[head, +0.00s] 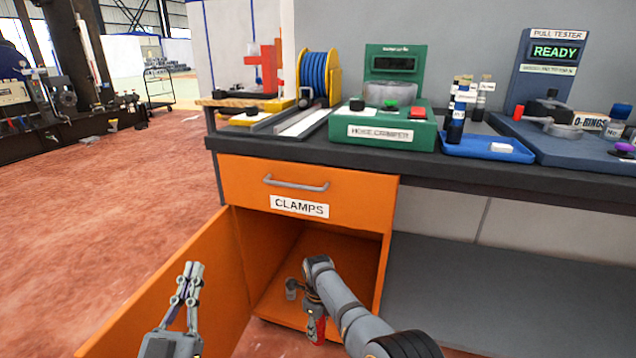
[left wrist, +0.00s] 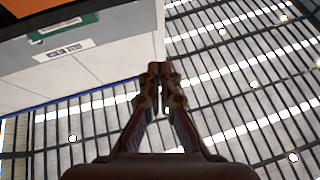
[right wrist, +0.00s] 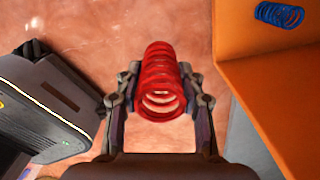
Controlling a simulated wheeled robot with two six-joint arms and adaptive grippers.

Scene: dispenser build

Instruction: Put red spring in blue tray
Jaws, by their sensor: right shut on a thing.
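The red spring (right wrist: 160,85) is between the fingers of my right gripper (right wrist: 165,85) in the right wrist view. In the head view the red spring (head: 316,330) hangs low at the front of the open orange cabinet, below my right wrist. The right fingers are mostly hidden there. The blue tray (head: 470,152) is on the bench top, between the green hose crimper and the pull tester.
The orange cabinet (head: 225,180) has a shut CLAMPS drawer above and an open door (head: 190,285) at left. A blue spring (right wrist: 279,15) lies inside it. The dark bench edge (head: 300,150) overhangs the cabinet. The green hose crimper (head: 385,130) stands left of the tray.

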